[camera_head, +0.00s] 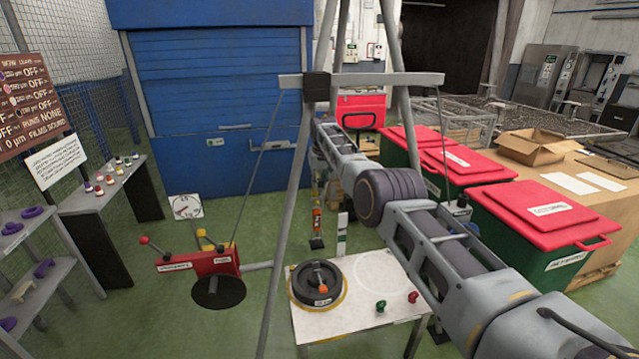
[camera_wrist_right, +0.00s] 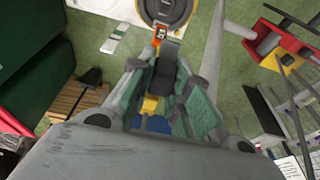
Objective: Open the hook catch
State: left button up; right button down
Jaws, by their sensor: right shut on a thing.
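My right arm reaches from the lower right of the head view toward the blue shutter. My right gripper (camera_wrist_right: 165,82) shows in the wrist view with its teal-grey fingers either side of a dark grey part, and it is shut on that part. I cannot tell whether this part is the hook catch. An upright orange piece with a label (camera_head: 317,221) stands on a dark foot near the far end of my arm. An orange piece (camera_wrist_right: 160,33) also shows just past the fingers. The hook catch is not clearly seen. My left gripper is not in view.
A white table (camera_head: 340,328) carries a black disc weight (camera_head: 318,283). A red crank unit (camera_head: 198,265) stands left of it. Grey frame legs (camera_head: 285,230) rise close by. Red-lidded green bins (camera_head: 545,213) stand at right. Green floor is open before the blue shutter (camera_head: 210,90).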

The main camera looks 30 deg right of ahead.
aim_at(321, 189)
jog(key=shift+w+r, duration=0.15)
jog(key=shift+r, duration=0.05)
jog(key=c, duration=1.3)
grip_release()
jog(key=shift+a, duration=0.15)
jog(key=shift+f, duration=0.2)
jog(key=shift+s+r, duration=0.2)
jog(key=shift+r, duration=0.1)
jog(key=shift+v, duration=5.8)
jog(key=shift+f, duration=0.1)
